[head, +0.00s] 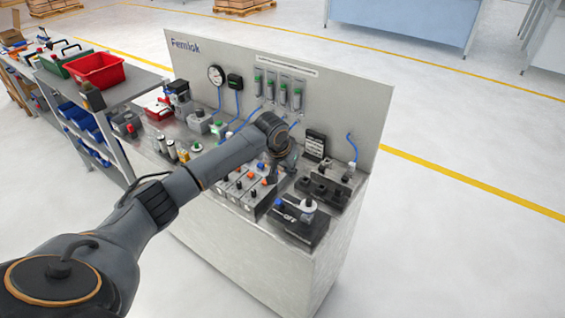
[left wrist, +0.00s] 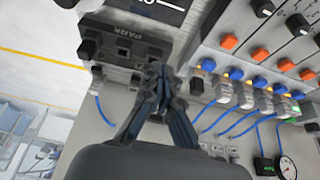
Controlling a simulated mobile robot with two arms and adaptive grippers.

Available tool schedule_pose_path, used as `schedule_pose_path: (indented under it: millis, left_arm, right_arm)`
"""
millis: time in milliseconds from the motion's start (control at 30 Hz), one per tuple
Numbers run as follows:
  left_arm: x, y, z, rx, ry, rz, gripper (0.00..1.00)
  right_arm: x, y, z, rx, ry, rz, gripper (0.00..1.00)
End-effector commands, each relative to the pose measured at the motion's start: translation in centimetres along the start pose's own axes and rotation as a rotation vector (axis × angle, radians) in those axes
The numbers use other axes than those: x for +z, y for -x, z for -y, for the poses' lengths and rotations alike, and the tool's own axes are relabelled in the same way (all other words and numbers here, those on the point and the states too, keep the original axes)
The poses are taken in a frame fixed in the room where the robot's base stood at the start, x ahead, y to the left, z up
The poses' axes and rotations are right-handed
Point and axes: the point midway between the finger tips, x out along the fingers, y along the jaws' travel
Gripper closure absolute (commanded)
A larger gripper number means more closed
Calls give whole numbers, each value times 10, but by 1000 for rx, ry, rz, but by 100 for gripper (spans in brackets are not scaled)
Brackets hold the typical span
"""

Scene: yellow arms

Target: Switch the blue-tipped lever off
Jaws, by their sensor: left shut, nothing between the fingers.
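In the left wrist view, a row of blue tips (left wrist: 235,73) runs beside a row of orange caps (left wrist: 259,54) on a grey panel, to the right of my fingers. I cannot tell which one is the task's lever. My left gripper (head: 287,161) is over the bench, and my arm hides part of the panel. In the left wrist view, its fingers (left wrist: 160,78) are together and empty, close to a black box marked PARK (left wrist: 125,45). My right gripper is out of view.
A back panel (head: 350,100) with a gauge (head: 216,75) and blue hoses stands behind the bench. Black devices (head: 325,190) crowd its right side. A side table with a red bin (head: 96,70) is at the left. Open floor lies to the right.

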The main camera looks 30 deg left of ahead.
Motion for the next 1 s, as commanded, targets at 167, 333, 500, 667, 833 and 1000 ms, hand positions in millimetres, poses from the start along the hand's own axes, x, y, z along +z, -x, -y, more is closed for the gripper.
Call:
schedule_pose_path:
  millis: [167,333,500,667,833,1000]
  left_arm:
    - [14,21,1,-3,-2,0,100]
    - [25,47,1,-3,-3,0,100]
    - [33,67,0,-2,-2,0,100]
    - [36,76,0,-2,0,2,100]
    - [37,78,0,-2,0,2,100]
    - [37,77,0,-1,0,2,100]
  right_arm:
    - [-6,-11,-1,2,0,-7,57]
    - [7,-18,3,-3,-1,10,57]
    - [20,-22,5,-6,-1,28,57]
    - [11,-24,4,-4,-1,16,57]
    - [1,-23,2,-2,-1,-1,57]
    - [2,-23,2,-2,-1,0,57]
